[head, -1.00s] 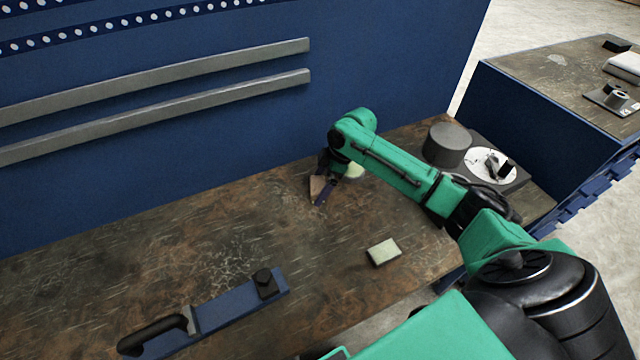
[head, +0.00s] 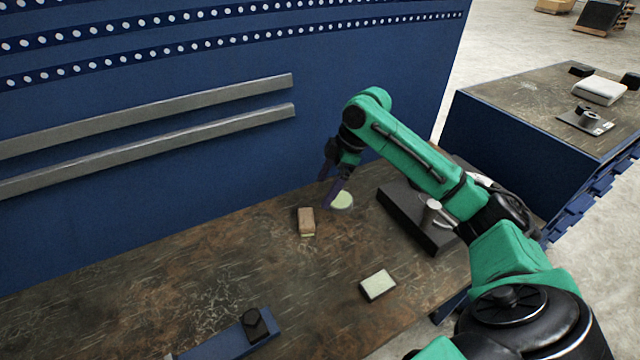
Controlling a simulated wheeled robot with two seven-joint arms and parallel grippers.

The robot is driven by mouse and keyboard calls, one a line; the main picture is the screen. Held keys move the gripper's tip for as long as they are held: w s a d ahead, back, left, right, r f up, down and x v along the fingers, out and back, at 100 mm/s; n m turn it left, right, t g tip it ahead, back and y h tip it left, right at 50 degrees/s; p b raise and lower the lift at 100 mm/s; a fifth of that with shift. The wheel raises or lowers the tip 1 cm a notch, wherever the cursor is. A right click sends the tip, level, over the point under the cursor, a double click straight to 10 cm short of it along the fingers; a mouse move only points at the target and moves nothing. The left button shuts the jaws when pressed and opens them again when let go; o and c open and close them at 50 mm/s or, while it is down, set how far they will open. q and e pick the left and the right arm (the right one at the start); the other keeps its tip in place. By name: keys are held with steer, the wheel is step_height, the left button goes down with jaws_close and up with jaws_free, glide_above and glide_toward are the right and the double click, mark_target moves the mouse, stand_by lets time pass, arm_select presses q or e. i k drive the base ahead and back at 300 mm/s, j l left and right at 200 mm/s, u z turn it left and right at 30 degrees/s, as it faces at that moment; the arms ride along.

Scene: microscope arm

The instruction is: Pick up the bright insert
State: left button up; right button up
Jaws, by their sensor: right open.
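A pale rectangular block (head: 378,286) lies nearer the front, and a small brown block with a pale lower edge (head: 306,222) lies left of the disc. I cannot tell which of these is the bright insert. My right gripper (head: 332,181) is open and empty, pointing down just above and left of the disc; one finger overlaps the disc's edge in the picture. Whether it touches is unclear. My left gripper is not in view.
A dark base with a small metal cylinder (head: 431,212) stands right of the disc, partly behind my right arm. The blue panel (head: 200,160) rises behind the bench. The left bench surface is clear.

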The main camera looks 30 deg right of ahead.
mark_target(377, 284)
steer(key=k, duration=1.5)
